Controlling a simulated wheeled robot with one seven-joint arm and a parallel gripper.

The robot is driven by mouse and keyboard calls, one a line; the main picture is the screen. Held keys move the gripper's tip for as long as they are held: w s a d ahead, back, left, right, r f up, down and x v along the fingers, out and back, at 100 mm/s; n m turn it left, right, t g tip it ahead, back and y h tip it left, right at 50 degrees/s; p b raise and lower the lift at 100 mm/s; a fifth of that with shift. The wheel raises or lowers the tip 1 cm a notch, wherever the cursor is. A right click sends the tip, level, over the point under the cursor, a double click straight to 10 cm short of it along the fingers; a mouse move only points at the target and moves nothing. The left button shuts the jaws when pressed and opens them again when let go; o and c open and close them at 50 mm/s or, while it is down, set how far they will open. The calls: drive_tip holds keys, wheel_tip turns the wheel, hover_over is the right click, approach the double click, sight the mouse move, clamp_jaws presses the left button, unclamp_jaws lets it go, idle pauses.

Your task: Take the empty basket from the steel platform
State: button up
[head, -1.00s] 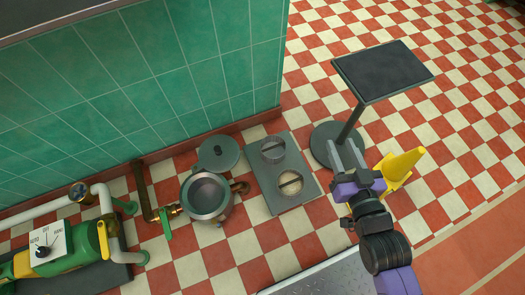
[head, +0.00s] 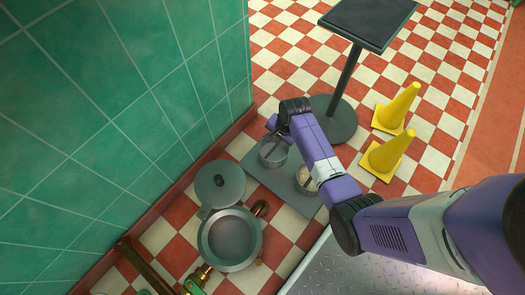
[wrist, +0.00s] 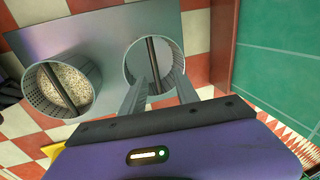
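The steel platform (head: 285,190) lies on the floor and holds two round perforated metal baskets, each with a dark bar handle across its top. The empty basket (head: 267,158) is at the far left end; it also shows in the wrist view (wrist: 135,71). The other basket (head: 305,183) holds pale grain, clear in the wrist view (wrist: 75,80). My gripper (wrist: 163,78) is open over the empty basket, its fingers apart on either side of the handle's near part. In the head view my wrist partly hides the fingers and the basket.
A pot (head: 230,240) and a round lid (head: 220,184) stand left of the platform, beside the green tiled wall (head: 120,90). A dark-topped pedestal table (head: 368,22) stands behind. Two yellow cones (head: 397,108) are to the right. Brass piping is at the lower left.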

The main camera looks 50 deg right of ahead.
sight(274, 148)
drive_tip(key=f+b, duration=0.2)
drive_tip(key=f, duration=0.1)
drive_tip(key=shift+s+a+m, duration=0.1)
drive_tip(key=shift+a+m, duration=0.1)
drive_tip(key=shift+m, duration=0.1)
drive_tip(key=b+x, duration=0.2)
drive_tip(key=x, duration=0.1)
drive_tip(key=b+x, duration=0.2)
drive_tip(key=shift+s+d, duration=0.1)
drive_tip(key=shift+d, duration=0.25)
drive_tip(key=shift+r, duration=0.1)
clamp_jaws()
idle(0.9)
